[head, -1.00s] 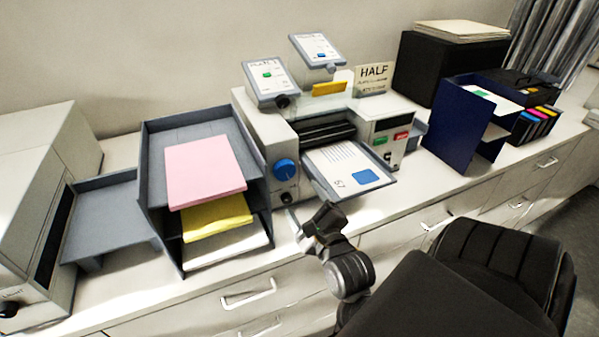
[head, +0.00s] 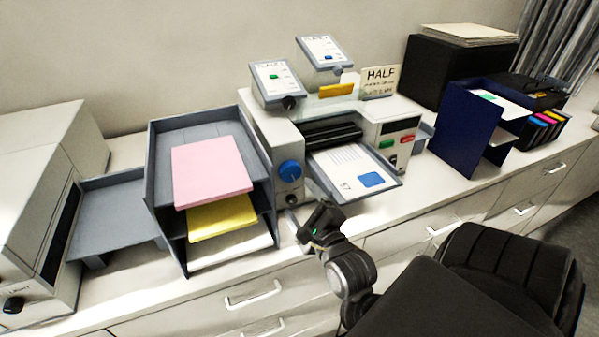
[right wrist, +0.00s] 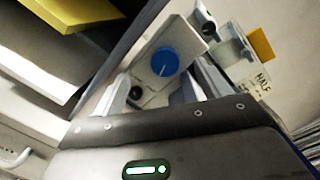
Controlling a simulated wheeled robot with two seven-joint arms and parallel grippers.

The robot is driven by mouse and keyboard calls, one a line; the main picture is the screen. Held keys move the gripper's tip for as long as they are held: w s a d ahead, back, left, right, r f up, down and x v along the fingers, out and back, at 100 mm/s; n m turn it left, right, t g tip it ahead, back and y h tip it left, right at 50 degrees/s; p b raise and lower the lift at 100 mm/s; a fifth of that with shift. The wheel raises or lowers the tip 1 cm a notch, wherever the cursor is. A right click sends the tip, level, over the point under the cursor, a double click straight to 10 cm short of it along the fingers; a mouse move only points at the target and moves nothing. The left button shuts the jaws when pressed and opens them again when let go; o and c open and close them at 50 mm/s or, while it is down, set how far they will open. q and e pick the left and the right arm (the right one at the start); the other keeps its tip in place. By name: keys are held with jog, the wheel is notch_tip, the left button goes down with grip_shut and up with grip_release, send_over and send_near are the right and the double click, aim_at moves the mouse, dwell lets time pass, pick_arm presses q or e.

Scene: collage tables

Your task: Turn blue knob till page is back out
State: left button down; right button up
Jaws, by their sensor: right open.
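The blue knob (head: 291,171) is on the front of the grey-white machine (head: 262,138), left of its roller slot. It also shows in the right wrist view (right wrist: 165,62), with a pale pointer line. The page (head: 340,166), white with print and a blue square, lies on the tray in front of the black rollers; whether its far edge is under them I cannot tell. My right gripper (head: 306,212) is open and empty, below and in front of the knob, apart from it. In the right wrist view its fingers (right wrist: 152,92) point towards the knob. My left gripper is not in view.
A grey letter tray (head: 158,190) with pink and yellow paper stands close left of the machine. A small black knob (head: 292,199) sits below the blue one. Tilted panels (head: 277,84) rise on top. A dark blue rack (head: 462,135) stands to the right. Drawer handles (head: 253,295) project below.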

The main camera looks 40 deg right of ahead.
aim_at(292, 174)
jog(key=w+d+n+p, duration=0.1)
jog(key=w+n, duration=0.2)
jog(key=n, duration=0.2)
jog(key=w+d+n+h+p, duration=0.1)
jog(key=w+d+n, duration=0.1)
jog(key=n, duration=0.3)
jog(key=w+d+f+n+p, duration=0.1)
jog(key=w+d+n, duration=0.1)
jog(key=n, duration=0.3)
jog(key=shift+w+d+g, duration=0.25)
jog(key=shift+w+g, duration=0.15)
jog(key=shift+w, duration=0.45)
jog(key=shift+w+d+f+p, duration=0.15)
jog(key=shift+w+p, duration=0.15)
jog(key=shift+w, duration=0.2)
jog(key=c, duration=1)
jog(key=shift+m, duration=0.3)
